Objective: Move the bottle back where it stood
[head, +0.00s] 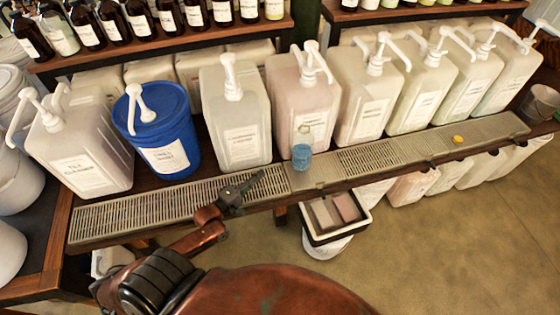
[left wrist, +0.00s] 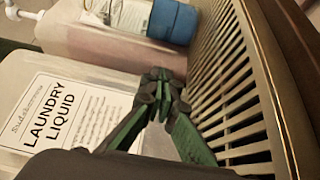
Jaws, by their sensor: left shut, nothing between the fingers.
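A small bottle with a blue lower part (head: 301,157) stands upright on the slatted drip tray (head: 345,180), in front of a pinkish pump bucket (head: 300,92). In the left wrist view the bottle (left wrist: 172,22) shows at the top, with a pale label beside its blue part. My left gripper (head: 257,177) is shut and empty, low over the tray to the left of the bottle and apart from it. Its closed fingers (left wrist: 160,80) show in the left wrist view beside the laundry liquid bucket (left wrist: 55,110). My right gripper is not in view.
Large white pump buckets (head: 235,115) line the shelf behind the tray, with a blue bucket (head: 157,130) at the left. A small yellow item (head: 457,139) lies on the tray at right. A black-rimmed bin (head: 335,215) stands below. Brown bottles (head: 113,22) fill the upper shelf.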

